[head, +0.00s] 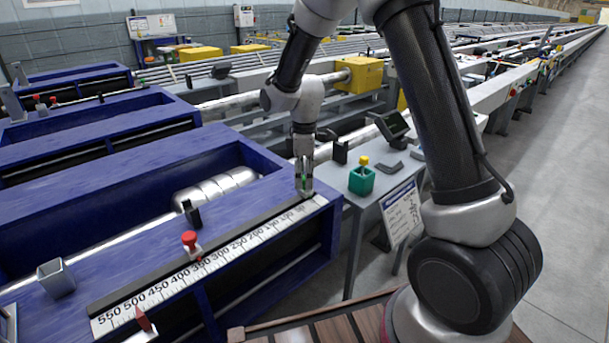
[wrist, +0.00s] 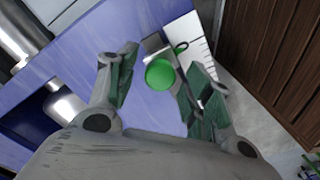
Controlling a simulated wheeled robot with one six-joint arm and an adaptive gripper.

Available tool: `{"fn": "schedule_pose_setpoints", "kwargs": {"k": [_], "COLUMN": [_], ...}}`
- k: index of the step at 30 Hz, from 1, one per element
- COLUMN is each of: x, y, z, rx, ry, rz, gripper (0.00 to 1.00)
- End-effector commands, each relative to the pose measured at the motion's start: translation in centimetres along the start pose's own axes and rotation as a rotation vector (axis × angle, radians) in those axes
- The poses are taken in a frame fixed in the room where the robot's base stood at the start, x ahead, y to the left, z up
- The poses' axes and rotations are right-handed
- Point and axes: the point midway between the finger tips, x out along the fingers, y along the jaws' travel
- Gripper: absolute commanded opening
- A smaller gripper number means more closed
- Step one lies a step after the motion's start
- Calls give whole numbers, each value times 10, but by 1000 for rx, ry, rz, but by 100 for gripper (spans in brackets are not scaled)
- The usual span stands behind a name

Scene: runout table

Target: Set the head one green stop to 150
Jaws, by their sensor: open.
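The green stop has a round green knob (wrist: 160,73), which sits between my open fingers in the wrist view, nearer the left edge of the right finger pad. In the head view my gripper (head: 304,190) points down at the far, low-number end of the white scale (head: 215,262), and only a sliver of green shows between its fingers. My gripper (wrist: 158,88) is open around the knob, with a gap showing on the left side. The number beside the green stop is hidden or too small to read.
A red-knobbed stop (head: 190,243) stands on the same rail near 350. A dark clip (head: 191,215) and a grey square cup (head: 56,278) stand on the blue frame. A green bottle with a yellow cap (head: 361,179) is on the grey side table, right of my gripper.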

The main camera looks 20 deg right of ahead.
Motion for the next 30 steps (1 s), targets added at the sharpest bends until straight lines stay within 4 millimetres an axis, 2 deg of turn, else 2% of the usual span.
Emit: {"fn": "schedule_pose_setpoints", "kwargs": {"k": [5, 12, 14, 23, 30], "x": [0, 0, 0, 0, -1], "y": [0, 0, 0, -7, -42], "z": [0, 0, 0, -8, -43], "rx": [0, 0, 0, -3, -7], "ry": [0, 0, 0, 0, 1], "rz": [0, 0, 0, 0, 1], "gripper": [51, 9, 0, 0, 0]}}
